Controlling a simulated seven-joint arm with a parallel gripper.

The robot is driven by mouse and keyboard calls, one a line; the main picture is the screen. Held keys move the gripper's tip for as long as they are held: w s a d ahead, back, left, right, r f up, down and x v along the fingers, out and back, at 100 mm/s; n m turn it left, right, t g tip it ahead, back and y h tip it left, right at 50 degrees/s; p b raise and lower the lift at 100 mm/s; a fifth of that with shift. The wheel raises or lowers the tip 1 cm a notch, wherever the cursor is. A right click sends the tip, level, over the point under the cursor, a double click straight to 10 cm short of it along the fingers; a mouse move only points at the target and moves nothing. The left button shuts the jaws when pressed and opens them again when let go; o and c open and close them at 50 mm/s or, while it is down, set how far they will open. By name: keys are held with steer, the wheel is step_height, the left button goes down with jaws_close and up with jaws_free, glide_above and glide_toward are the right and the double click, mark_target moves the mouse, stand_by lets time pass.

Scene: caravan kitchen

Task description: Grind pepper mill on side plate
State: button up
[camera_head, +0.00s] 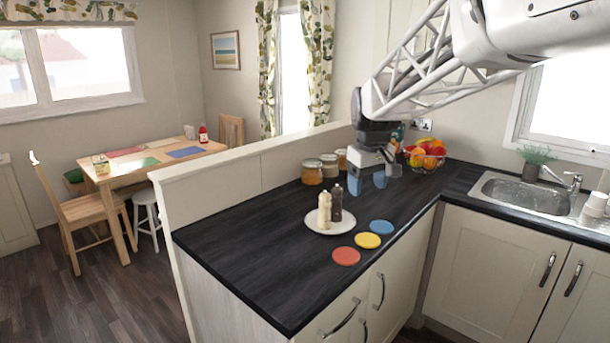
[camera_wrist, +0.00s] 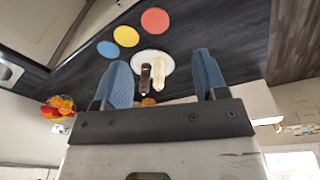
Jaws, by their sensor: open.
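A white side plate (camera_head: 345,225) lies on the dark counter, and it also shows in the wrist view (camera_wrist: 153,53). Two mills stand upright on it, close together: a dark brown one (camera_head: 337,204), which looks like the pepper mill, and a cream one (camera_head: 324,211). In the wrist view the dark mill (camera_wrist: 145,76) is left of the cream mill (camera_wrist: 159,76). My gripper (camera_head: 368,182) has blue fingers, open and empty. It is above the counter, behind and right of the plate in the head view, apart from both mills. In the wrist view both mills appear between its fingers (camera_wrist: 161,65).
Red (camera_head: 346,256), yellow (camera_head: 367,240) and blue (camera_head: 381,227) discs lie flat along the counter's front edge. Several jars (camera_head: 312,172) stand by the low wall. A fruit bowl (camera_head: 425,155) and a sink (camera_head: 515,190) are to the right. The counter left of the plate is clear.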

steer(key=w+f+n, duration=0.3)
steer(key=w, duration=1.7)
steer(key=n+g, duration=0.1)
steer(key=n, duration=0.1)
glide_above(337, 189)
steer(key=f, duration=0.9)
steer(key=shift+w+d+f, duration=0.2)
steer(key=shift+w+f, duration=0.05)
steer(key=shift+w, duration=0.05)
steer(key=shift+w+f, duration=0.4)
steer(key=shift+w, duration=0.15)
steer(key=shift+f, duration=0.1)
steer(key=shift+f, duration=2.95)
steer(key=c, duration=0.7)
steer(key=shift+f, duration=0.1)
